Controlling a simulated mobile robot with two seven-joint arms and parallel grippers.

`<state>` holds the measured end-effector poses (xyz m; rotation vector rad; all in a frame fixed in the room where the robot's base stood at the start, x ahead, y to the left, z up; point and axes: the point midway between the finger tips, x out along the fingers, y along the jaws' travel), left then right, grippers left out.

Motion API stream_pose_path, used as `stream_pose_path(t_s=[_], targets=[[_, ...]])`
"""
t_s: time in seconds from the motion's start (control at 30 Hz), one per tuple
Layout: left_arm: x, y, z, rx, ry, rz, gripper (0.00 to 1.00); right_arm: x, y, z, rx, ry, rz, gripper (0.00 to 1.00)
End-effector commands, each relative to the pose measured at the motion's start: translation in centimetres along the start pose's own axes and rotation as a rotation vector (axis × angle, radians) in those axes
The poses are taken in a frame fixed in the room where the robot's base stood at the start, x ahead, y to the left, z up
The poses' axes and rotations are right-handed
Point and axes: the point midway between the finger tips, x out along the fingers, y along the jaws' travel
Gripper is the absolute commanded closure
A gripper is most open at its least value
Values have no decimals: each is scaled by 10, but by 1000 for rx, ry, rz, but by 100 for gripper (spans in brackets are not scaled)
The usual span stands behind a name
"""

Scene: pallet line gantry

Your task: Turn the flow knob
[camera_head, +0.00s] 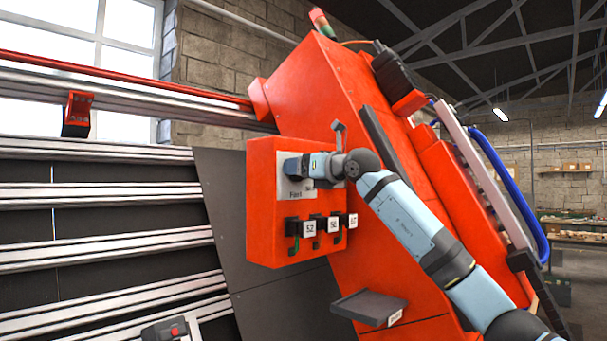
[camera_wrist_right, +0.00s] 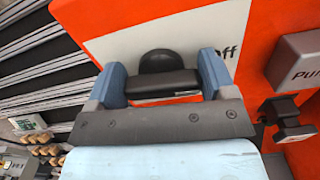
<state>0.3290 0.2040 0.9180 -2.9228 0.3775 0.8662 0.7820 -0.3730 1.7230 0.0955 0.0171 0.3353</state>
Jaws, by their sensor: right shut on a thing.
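The black knob (camera_wrist_right: 158,82) sits on a white plate on the front of the orange control box (camera_head: 262,215). In the right wrist view it has a round back and a bar-shaped grip. My right gripper (camera_head: 303,167) reaches the plate from the right in the head view. In the wrist view the blue fingers of this gripper (camera_wrist_right: 160,74) stand on either side of the knob's bar, closed on it. Lettering ending in "off" shows beside the right finger, and "Fast" shows below the gripper in the head view. Most of the knob is hidden in the head view. My left gripper is not in view.
Several dark fittings with white number tags (camera_head: 310,228) sit low on the box. A grey push block (camera_wrist_right: 298,60) is right of the knob in the wrist view. A small dark shelf (camera_head: 368,306) juts out below. Metal rails (camera_head: 110,198) run along the left.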

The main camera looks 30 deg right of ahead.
Motion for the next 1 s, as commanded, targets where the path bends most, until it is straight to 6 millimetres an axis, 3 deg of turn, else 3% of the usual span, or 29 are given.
stream_pose_path(t_s=[0.4, 1.0], targets=[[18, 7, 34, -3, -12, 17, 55, 0, -3, -3, 335, -3, 1, 47], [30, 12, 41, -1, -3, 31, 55, 0, -5, -2, 665, -2, 2, 47]])
